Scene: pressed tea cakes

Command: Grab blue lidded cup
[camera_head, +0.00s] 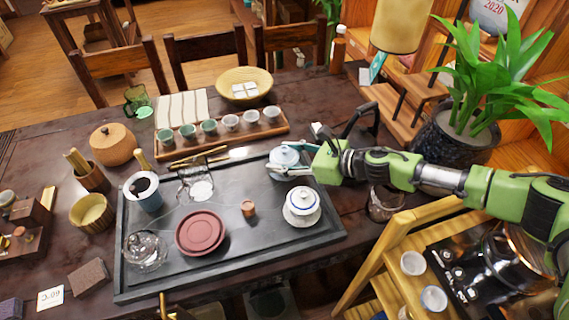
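The blue lidded cup (283,158) is pale blue and stands near the far right part of the dark tea tray (330,232). My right gripper (285,160) reaches in from the right, with its fingers on either side of the cup. The fingers hide part of the cup. I cannot tell whether they press on it or only surround it. A white lidded cup with a blue rim (302,203) stands nearer on the tray, apart from the gripper. My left gripper is not in view.
A wooden tray (283,127) with a row of small cups lies behind. A red-brown round dish (201,232), a small brown cup (248,208) and glass vessels share the tea tray. A black-handled kettle (357,125) stands behind my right gripper. A potted plant (455,133) is at right.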

